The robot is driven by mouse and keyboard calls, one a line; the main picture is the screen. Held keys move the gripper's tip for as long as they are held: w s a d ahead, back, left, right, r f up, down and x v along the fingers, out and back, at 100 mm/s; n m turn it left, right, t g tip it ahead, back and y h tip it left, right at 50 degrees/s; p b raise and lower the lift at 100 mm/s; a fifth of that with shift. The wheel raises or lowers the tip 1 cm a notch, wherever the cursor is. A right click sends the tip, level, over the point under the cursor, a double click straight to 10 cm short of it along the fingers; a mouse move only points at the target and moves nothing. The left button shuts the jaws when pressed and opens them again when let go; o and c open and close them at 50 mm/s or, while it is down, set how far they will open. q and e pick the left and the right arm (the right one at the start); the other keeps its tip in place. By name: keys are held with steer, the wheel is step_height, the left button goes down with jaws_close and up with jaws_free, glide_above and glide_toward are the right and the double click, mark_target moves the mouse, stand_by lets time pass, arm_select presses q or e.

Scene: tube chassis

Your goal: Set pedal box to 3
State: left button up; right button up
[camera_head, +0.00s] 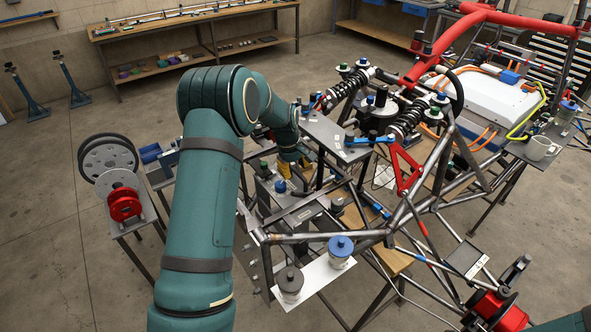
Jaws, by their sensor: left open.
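My left arm reaches up from the bottom, bends at the elbow and comes down toward the front of the tube chassis (437,157). My left gripper (290,172) is small and partly hidden by the arm and parts around it; it is open, among yellowish and grey parts. Just below it, inside the front of the frame, is a grey plate assembly (300,214) with small green and blue knobs, which may be the pedal box. Its setting marks are too small to read.
A white plate (316,277) carries a grey-capped pot (289,284) and a blue-capped pot (340,251) at the front. A stand with a red spool (124,204) is at left. Frame tubes crowd the gripper. A workbench (190,28) stands behind, with open floor before it.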

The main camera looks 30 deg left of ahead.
arm_select(q)
steer(key=shift+w+f, duration=0.1)
steer(key=shift+f, duration=0.4)
jaws_close()
steer(key=shift+d, duration=0.1)
